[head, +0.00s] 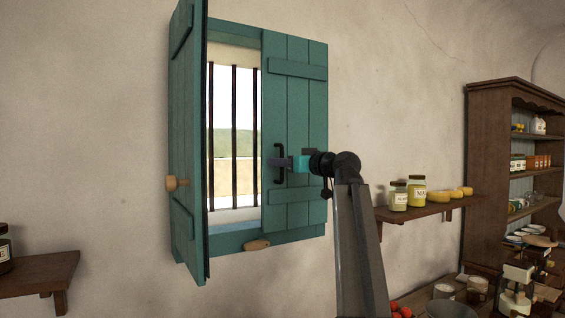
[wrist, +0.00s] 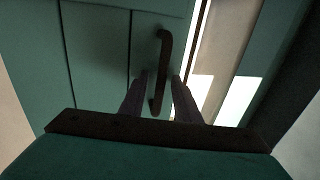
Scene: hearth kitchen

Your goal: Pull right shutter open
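The right shutter (head: 295,100) is a teal plank panel that covers the right half of the window in the head view; it looks shut. Its dark upright bar handle (head: 279,150) is near its left edge. My gripper (head: 277,162) is at the lower part of the handle. In the wrist view, the handle (wrist: 162,60) runs down between the two fingertips of my gripper (wrist: 158,78). A narrow gap shows on both sides of it, so the fingers are open around it. Contact with the shutter face (wrist: 95,60) cannot be told.
The left shutter (head: 187,120) stands swung open into the room, with a wooden knob (head: 176,183). Dark bars (head: 234,130) cross the opening. A wooden peg (head: 257,245) is on the lower frame. A shelf with jars (head: 417,192) is to the right.

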